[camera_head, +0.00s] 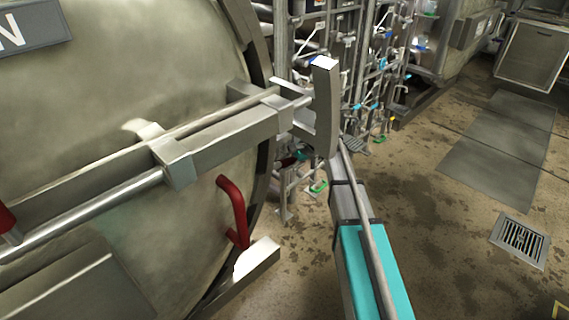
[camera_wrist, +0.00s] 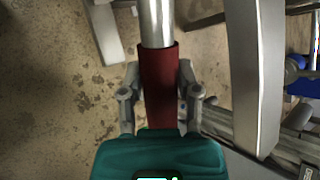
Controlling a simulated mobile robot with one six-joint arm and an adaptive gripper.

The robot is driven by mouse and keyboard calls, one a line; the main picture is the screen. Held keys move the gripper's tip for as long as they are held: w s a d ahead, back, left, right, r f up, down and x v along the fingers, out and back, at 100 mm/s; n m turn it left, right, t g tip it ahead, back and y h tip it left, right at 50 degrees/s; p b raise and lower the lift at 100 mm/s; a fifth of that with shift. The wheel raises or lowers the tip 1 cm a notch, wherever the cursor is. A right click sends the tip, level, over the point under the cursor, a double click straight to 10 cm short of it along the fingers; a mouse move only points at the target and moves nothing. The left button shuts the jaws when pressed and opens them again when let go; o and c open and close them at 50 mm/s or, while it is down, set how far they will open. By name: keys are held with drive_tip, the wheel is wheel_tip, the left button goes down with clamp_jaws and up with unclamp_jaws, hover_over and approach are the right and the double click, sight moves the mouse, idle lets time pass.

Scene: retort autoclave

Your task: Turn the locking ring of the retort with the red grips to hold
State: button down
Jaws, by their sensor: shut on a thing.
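The retort's big round door (camera_head: 110,80) fills the left of the head view, with its ring and rim (camera_head: 262,60) along the right edge. A bent red handle (camera_head: 235,210) stands on the lower right of the door, with no gripper on it. Another red grip (camera_head: 6,222) is cut off at the left edge. In the wrist view my gripper (camera_wrist: 158,85) is shut on a red grip (camera_wrist: 158,75), a sleeve on a shiny metal bar (camera_wrist: 158,20), one finger on each side. My gripper does not show in the head view, and I cannot tell which red grip it holds.
A steel latch arm (camera_head: 225,138) crosses the door to an upright plate (camera_head: 326,105) at the rim. Racks of pipes and valves (camera_head: 365,60) stand behind. The stained floor (camera_head: 440,215) is open at right, with a drain grate (camera_head: 520,240) and a grey mat (camera_head: 500,140).

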drive_tip(key=shift+g, duration=0.3)
drive_tip(key=shift+s+a+f+b, duration=0.2)
drive_tip(key=shift+s+f+b, duration=0.05)
drive_tip(key=shift+f+b, duration=0.4)
drive_tip(key=shift+s+a+f+b, duration=0.15)
drive_tip(key=shift+s+f+b, duration=0.05)
drive_tip(key=shift+f+b, duration=0.5)
drive_tip(key=shift+s+a+f+b, duration=0.2)
drive_tip(key=shift+s+f+b, duration=0.05)
drive_tip(key=shift+f+b, duration=0.4)
drive_tip(key=shift+c, duration=1.5)
unclamp_jaws()
drive_tip(key=shift+w+f, duration=0.1)
drive_tip(key=shift+w, duration=0.1)
drive_tip(key=shift+w, duration=0.1)
